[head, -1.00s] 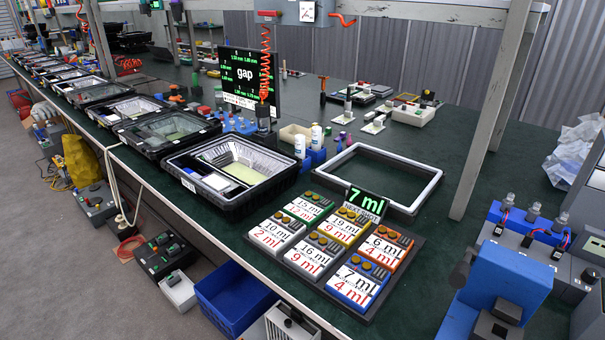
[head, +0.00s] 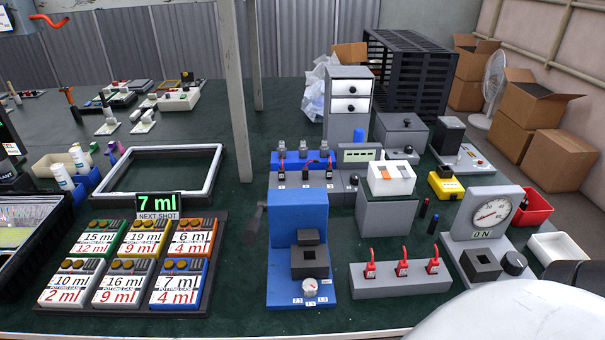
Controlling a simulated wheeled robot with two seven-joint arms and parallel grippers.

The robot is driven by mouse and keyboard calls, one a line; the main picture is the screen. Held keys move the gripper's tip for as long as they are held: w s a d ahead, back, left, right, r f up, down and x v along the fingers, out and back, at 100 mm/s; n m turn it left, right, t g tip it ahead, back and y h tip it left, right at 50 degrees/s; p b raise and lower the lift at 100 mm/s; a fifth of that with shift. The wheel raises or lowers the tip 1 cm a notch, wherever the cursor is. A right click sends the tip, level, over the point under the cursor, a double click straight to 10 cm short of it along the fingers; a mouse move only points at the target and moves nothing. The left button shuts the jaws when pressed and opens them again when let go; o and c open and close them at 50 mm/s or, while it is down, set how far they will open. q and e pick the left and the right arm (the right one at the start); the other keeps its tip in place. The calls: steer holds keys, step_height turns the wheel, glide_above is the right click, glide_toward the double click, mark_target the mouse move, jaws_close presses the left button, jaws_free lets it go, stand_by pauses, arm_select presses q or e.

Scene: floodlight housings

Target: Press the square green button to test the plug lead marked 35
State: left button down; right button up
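Three red plugs with red leads stand in a row on a low grey block (head: 400,283): a left plug (head: 370,268), a middle plug (head: 402,266) and a right plug (head: 433,263). Their labels are too small to read, so I cannot tell which is marked 35. Behind is a grey tester with a pale display (head: 358,154), beside a blue rack (head: 293,161) holding several dark leads. A white-topped grey box (head: 391,179) carries an orange patch. I cannot make out a square green button. Neither gripper is in view.
A blue press (head: 298,225) with a dial stands left of the plugs. A round gauge (head: 490,213) stands right of them. Potting cards lie on a dark tray (head: 215,255) at the left. Green bench surface is clear around the plug block.

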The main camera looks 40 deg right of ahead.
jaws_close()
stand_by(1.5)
